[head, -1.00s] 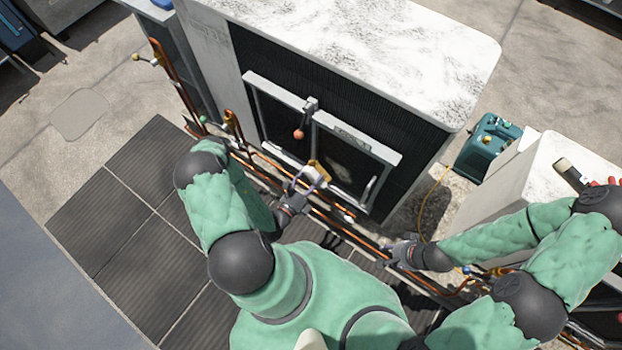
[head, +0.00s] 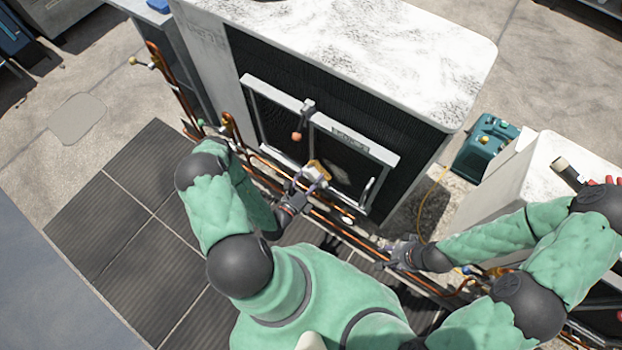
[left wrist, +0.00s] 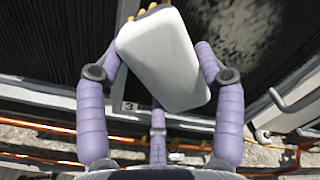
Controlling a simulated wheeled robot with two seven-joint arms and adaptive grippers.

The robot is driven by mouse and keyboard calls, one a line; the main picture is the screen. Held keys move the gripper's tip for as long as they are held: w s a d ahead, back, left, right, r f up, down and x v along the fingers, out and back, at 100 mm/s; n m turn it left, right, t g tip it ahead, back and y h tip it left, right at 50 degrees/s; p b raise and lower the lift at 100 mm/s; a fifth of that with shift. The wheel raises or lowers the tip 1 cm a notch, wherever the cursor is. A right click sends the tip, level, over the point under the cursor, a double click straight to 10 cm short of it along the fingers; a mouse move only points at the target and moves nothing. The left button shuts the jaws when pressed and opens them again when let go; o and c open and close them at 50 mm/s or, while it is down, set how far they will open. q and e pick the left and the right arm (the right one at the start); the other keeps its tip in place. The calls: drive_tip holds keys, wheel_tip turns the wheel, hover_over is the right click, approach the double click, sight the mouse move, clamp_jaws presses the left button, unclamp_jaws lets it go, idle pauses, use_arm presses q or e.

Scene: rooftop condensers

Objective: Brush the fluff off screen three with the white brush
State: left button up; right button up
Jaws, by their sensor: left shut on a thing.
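Screen three (head: 352,152) is a dark mesh panel in a grey frame on the front of a white condenser. A small label with a 3 (left wrist: 130,106) shows on its lower frame in the left wrist view. Pale grey fluff (left wrist: 240,38) clings to the mesh at the upper right there. My left gripper (head: 306,190) is shut on the white brush (left wrist: 165,62), in front of the screen's lower edge. The tan bristles (left wrist: 147,10) point toward the mesh; contact cannot be told. My right gripper (head: 396,256) is over the pipes at right, its fingers unclear.
Copper pipes (head: 275,170) run low along the condenser's front. A teal can (head: 484,148) stands right. Dark floor mats (head: 125,235) lie clear at left.

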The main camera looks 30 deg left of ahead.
use_arm(q)
drive_tip(key=shift+w, duration=0.3)
drive_tip(key=shift+d, duration=0.15)
